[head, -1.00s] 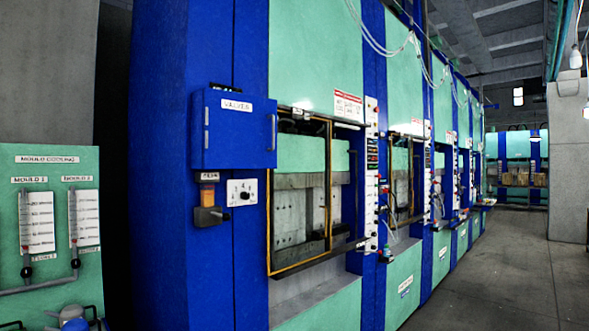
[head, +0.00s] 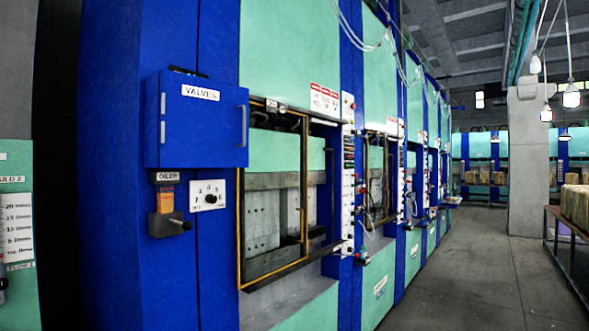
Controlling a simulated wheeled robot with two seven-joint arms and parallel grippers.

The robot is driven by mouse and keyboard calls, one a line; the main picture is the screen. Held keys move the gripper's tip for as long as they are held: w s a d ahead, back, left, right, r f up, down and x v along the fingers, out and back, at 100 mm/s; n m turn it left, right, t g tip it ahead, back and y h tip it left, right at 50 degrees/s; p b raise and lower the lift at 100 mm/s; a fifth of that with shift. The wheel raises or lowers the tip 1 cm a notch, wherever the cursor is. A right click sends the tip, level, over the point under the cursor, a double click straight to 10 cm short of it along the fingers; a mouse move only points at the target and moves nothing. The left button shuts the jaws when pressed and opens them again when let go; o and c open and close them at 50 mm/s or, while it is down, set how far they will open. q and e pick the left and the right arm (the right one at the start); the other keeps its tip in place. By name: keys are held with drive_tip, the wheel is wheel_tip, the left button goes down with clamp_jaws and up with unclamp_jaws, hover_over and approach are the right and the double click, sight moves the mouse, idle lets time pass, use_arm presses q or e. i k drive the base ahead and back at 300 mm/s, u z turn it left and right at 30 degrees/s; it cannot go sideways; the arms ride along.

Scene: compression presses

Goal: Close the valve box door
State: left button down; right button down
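The blue valve box (head: 151,120) is mounted on the blue press wall in the left part of the head view. Its front door (head: 202,130) carries a white "VALVES" label (head: 200,92). Two pale hinges (head: 163,104) show on the door's left edge and an upright handle (head: 244,125) near its right edge. The door covers the front of the box, and its inside is hidden. I cannot tell whether a gap is left at the handle side. Neither of my grippers is in view.
Below the box are an orange-windowed oiler (head: 167,200) and a white dial plate (head: 208,195). A yellow-edged press opening (head: 272,200) lies to the right. A gauge panel (head: 17,230) stands at far left. The aisle floor (head: 460,275) is clear; a loaded rack (head: 570,240) stands at right.

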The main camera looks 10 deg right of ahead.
sight(204, 123)
drive_tip(key=z, duration=0.2)
drive_tip(key=i, duration=0.95)
drive_tip(key=u, duration=0.3)
